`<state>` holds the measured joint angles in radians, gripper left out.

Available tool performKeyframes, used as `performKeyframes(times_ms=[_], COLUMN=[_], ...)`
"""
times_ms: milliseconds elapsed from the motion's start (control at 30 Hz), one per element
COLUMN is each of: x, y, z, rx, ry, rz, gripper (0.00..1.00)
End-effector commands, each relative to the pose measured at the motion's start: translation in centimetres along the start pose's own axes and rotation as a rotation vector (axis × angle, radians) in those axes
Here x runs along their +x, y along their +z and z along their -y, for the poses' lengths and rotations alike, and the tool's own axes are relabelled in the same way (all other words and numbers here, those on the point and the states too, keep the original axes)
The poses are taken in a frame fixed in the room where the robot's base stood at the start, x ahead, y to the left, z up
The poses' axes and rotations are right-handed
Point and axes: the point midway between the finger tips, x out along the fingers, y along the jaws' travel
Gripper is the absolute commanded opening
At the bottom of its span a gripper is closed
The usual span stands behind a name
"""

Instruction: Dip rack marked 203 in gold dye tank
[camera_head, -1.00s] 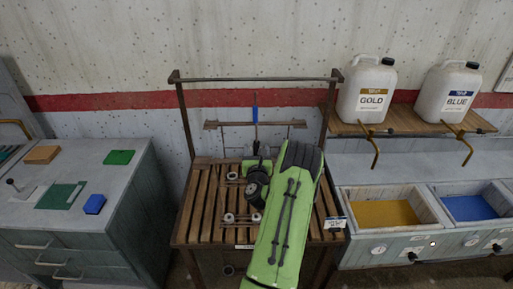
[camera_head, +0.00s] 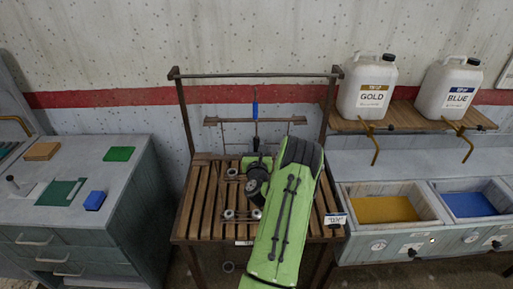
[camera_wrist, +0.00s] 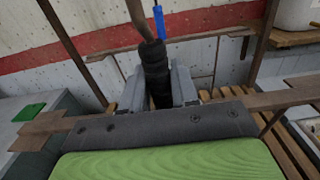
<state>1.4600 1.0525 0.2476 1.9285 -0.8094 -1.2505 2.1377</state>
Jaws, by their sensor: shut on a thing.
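My gripper (camera_wrist: 157,88) is shut on a black ribbed handle (camera_wrist: 155,62) in the wrist view. A brown stem rises from the handle. A wooden bar (camera_wrist: 285,96) runs crosswise below the gripper and seems to belong to the held rack. In the head view my gripper (camera_head: 259,160) is over the slatted stand, and my arm hides much of what it holds. No 203 mark is readable. The gold dye tank (camera_head: 421,206), with yellow dye, is to the right. A gold-labelled jug (camera_head: 367,103) stands above it.
A rack with a blue handle (camera_head: 255,110) is behind my gripper. The slatted stand (camera_head: 193,213) has a rail (camera_head: 255,75) above and several rollers on it. A blue dye tank (camera_head: 501,212) adjoins the gold one. A grey cabinet (camera_head: 125,180) is left.

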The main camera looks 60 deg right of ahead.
Motion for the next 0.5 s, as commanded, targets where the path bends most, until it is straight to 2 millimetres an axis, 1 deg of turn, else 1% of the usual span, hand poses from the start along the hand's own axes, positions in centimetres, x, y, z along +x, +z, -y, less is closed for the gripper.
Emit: performKeyframes(times_ms=[33, 500], x=[0.0, 0.0], y=[0.4, 3.0], z=[0.0, 0.0], rx=[0.001, 0.002], ry=[-0.001, -0.001], rz=[0.004, 0.003], gripper=[0.00, 0.00])
